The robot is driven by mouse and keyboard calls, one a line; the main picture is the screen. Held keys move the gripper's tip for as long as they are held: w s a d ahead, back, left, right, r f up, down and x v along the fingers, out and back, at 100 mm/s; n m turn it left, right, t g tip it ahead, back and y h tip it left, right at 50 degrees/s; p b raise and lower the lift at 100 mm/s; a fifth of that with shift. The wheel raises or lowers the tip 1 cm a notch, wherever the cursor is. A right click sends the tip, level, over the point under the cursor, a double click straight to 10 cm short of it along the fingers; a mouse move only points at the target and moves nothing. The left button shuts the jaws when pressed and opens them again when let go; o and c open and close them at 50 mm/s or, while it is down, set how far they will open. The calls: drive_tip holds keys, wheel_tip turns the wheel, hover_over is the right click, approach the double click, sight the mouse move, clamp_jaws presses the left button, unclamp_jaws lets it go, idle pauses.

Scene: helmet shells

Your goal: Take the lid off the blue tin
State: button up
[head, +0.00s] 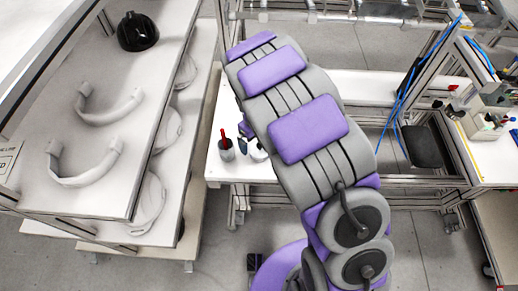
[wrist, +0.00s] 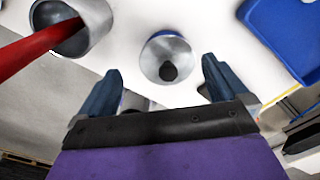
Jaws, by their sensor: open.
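In the wrist view, a round tin with a grey metallic lid (wrist: 160,50) and a dark round knob (wrist: 168,72) stands on the white table. A little blue (wrist: 163,33) shows at its far edge; most of the tin's side is hidden under the lid. My gripper (wrist: 160,82) is open, with its two dark blue fingers apart on the near left and near right of the lid. Nothing is held between them. In the head view my arm covers the gripper and much of the table.
A grey metal cup (wrist: 98,22) with a red handle (wrist: 35,45) sticking out stands left of the tin; it also shows in the head view (head: 227,155). A blue tray-like object (wrist: 285,35) lies to the right. A shelf (head: 100,165) with white shells stands left.

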sight(260, 146)
drive_tip(key=f, duration=0.1)
drive_tip(key=a+f, duration=0.1)
drive_tip(key=f, duration=0.1)
drive_tip(key=shift+s+b, duration=0.1)
drive_tip(key=shift+b, duration=0.2)
drive_tip(key=d, duration=0.3)
drive_tip(key=shift+s+d, duration=0.1)
drive_tip(key=shift+d, duration=0.55)
drive_tip(key=shift+c, duration=1.9)
drive_tip(key=a, duration=0.3)
drive_tip(key=c, duration=0.6)
drive_tip(key=shift+s+d, duration=0.1)
drive_tip(key=shift+d, duration=0.15)
drive_tip(key=c, duration=0.3)
drive_tip(key=shift+d, duration=0.6)
drive_tip(key=shift+c, duration=0.7)
drive_tip(key=shift+a, duration=0.15)
